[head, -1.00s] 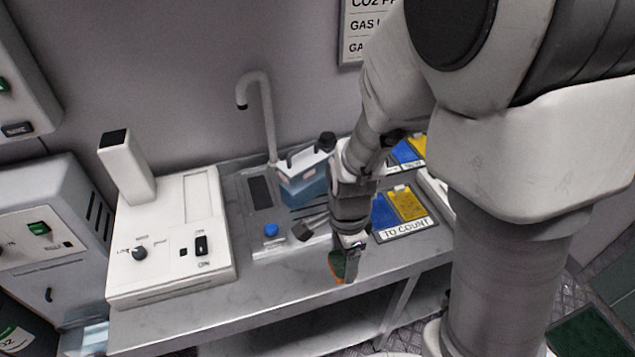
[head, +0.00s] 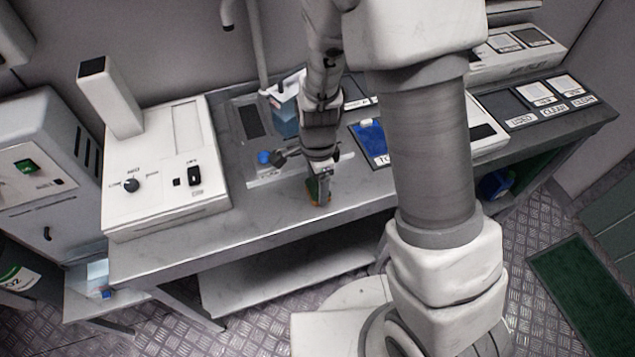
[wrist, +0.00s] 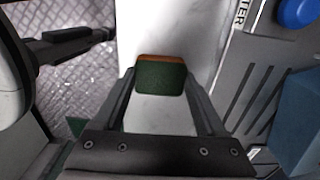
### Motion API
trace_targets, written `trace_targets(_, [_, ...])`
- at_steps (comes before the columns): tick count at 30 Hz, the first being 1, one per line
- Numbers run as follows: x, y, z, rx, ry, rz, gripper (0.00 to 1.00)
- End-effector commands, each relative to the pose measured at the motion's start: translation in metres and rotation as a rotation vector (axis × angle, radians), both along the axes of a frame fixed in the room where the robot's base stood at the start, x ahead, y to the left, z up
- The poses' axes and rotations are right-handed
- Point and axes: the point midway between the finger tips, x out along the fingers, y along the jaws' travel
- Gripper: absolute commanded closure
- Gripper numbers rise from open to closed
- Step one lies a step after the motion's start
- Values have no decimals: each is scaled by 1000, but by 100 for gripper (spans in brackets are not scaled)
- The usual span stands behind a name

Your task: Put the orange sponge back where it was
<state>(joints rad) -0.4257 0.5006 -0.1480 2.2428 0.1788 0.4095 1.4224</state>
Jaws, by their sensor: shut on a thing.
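The sponge (head: 318,198) is a small block with a dark green face and an orange layer. My gripper (head: 320,184) points down and is shut on it over the front part of the grey steel bench, right of the white machine. In the wrist view the sponge (wrist: 160,80) sits between the fingertips of my gripper (wrist: 162,92), with pale bench top around it. It is at or just above the bench; I cannot tell whether it touches.
A white machine (head: 160,205) stands left on the bench (head: 260,215). Behind my gripper are a blue knob (head: 264,157), a tap (head: 257,60) and a blue container (head: 286,122). A blue tray (head: 369,138) lies to the right. The bench front strip is clear.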

Motion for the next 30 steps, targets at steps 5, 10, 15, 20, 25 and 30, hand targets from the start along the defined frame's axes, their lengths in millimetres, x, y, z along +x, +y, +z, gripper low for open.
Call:
trace_targets(5, [0, 0, -5, 0, 0, 0, 71])
trace_targets(10, [0, 0, -3, 0, 0, 1, 0])
trace_targets(15, [0, 0, -3, 0, 0, 1, 0])
trace_targets(20, [0, 0, 4, 0, -1, 1, 0])
trace_targets(25, [1, 1, 35, 2, -6, 3, 0])
trace_targets(30, [1, 1, 73, 2, -5, 1, 0])
